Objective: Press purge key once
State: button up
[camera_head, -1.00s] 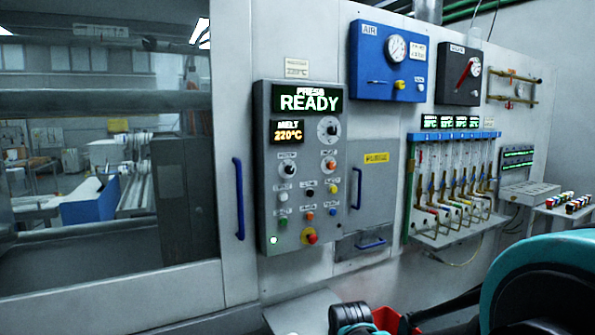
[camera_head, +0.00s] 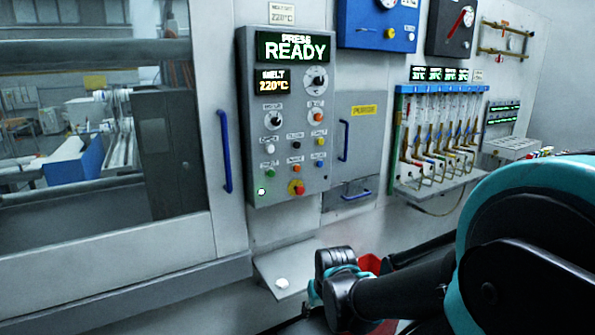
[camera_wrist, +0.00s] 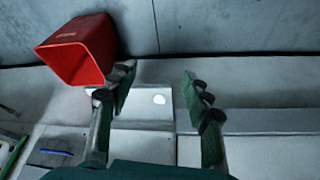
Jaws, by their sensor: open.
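The grey control panel (camera_head: 290,115) is upright on the machine front in the head view. Its lit displays read "PRESS READY" and "MELT 220°C". Below them are knobs and several small coloured keys, including white (camera_head: 268,149), yellow (camera_head: 320,143), orange (camera_head: 297,169), blue (camera_head: 319,164) and green (camera_head: 270,174). Their labels are too small to read, so I cannot tell which is the purge key. My gripper (camera_wrist: 158,78) is open and empty in the wrist view, apart from the panel. In the head view it is low, below the panel, and mostly hidden by my wrist.
A pale shelf (camera_head: 298,262) bearing a white round thing (camera_head: 282,284) juts out below the panel; the round thing shows between my fingers in the wrist view (camera_wrist: 159,99). A red bin (camera_wrist: 75,50) is near my left finger. Blue handles (camera_head: 224,150) flank the panel.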

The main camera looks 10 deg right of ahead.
grip_shut()
dwell(1.4)
